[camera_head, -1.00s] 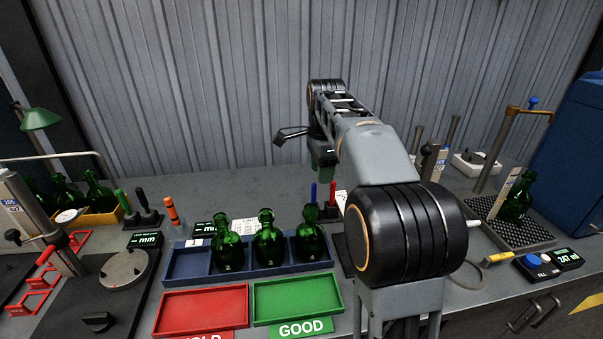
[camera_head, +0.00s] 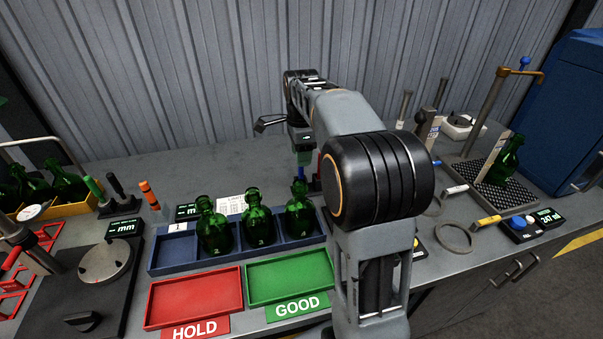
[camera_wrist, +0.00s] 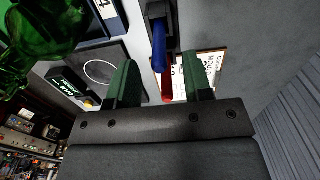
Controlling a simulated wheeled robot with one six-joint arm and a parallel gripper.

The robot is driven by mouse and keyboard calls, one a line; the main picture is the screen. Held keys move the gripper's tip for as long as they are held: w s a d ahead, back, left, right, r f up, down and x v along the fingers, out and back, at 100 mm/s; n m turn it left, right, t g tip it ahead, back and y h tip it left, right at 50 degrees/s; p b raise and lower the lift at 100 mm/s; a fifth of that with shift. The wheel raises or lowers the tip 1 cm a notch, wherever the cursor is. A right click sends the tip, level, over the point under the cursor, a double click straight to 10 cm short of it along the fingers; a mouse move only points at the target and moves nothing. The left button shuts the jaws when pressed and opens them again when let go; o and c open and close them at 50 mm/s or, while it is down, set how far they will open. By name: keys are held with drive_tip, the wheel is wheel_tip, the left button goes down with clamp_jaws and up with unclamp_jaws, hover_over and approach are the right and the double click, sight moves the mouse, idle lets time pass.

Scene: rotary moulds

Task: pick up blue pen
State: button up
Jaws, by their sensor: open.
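The blue pen (camera_wrist: 159,45) stands in a dark holder (camera_wrist: 155,12), with a red pen (camera_wrist: 168,85) beside it. In the wrist view both pens lie in the gap between the two green fingers of my gripper (camera_wrist: 160,85), apart from the fingers, with the blue pen ahead of the fingertips. My gripper is open and empty. In the head view the blue pen (camera_head: 299,178) shows just below my gripper (camera_head: 303,155). The arm hides part of the holder there.
Green bottles (camera_head: 259,222) stand close by in a blue rack (camera_head: 172,254). A red HOLD tray (camera_head: 195,298) and a green GOOD tray (camera_head: 290,277) lie in front. A printed card (camera_wrist: 197,72) is behind the pens. The bench behind the rack is mostly clear.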

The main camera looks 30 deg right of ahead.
sight(301, 174)
drive_tip(key=shift+a+f, duration=0.1)
drive_tip(key=shift+f, duration=2.2)
drive_tip(key=shift+c, duration=0.2)
clamp_jaws()
